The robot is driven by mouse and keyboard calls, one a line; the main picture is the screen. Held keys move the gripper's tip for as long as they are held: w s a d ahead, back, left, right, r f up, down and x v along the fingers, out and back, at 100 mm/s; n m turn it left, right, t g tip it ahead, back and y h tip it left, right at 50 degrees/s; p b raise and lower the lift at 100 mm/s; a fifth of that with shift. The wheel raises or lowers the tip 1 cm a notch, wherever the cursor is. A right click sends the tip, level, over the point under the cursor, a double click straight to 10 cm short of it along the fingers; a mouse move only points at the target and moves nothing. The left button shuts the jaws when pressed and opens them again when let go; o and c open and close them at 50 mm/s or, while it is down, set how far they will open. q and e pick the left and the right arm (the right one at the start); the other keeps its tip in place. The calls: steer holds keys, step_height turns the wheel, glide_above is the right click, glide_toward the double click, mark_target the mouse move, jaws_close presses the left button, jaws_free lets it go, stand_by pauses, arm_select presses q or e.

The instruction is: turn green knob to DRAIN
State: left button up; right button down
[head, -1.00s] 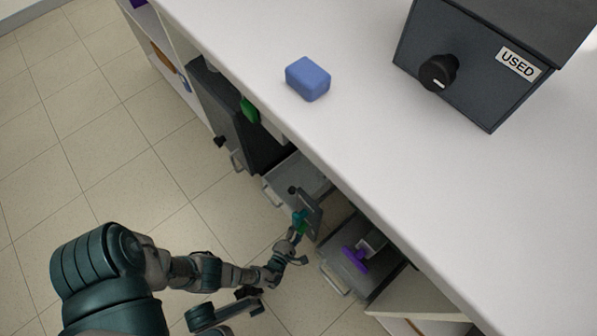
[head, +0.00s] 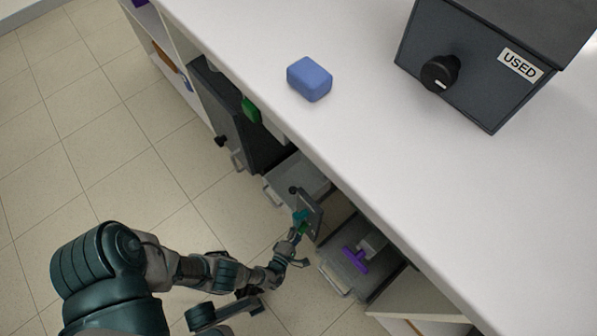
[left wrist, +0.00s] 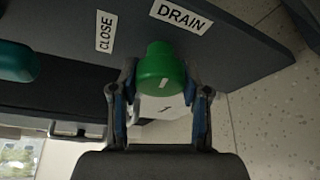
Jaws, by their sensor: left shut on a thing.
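The green knob (left wrist: 160,70) sits on a dark panel (left wrist: 235,62) in the left wrist view, with a white mark on its face. A DRAIN label (left wrist: 181,16) is above it and slightly right. A CLOSE label (left wrist: 106,32) is to its upper left. My left gripper (left wrist: 160,95) has its fingers on both sides of the knob and is shut on it. In the head view my left gripper (head: 301,236) is low beside the cabinet front, at the small panel, and the knob is mostly hidden there. My right gripper is not in view.
A blue block (head: 309,79) and a dark box labelled USED (head: 470,65) stand on the white counter (head: 400,190). A teal part (left wrist: 18,62) shows at left in the wrist view. Floor is clear at left.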

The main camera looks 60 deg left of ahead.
arm_select(q)
steer(key=o, duration=1)
steer(key=shift+w+d, duration=0.2)
steer(key=shift+d, duration=0.1)
steer(key=shift+o, duration=0.8)
steer(key=shift+a, duration=0.15)
steer(key=shift+s, duration=0.1)
steer(key=shift+a, duration=0.1)
steer(key=shift+s, duration=0.1)
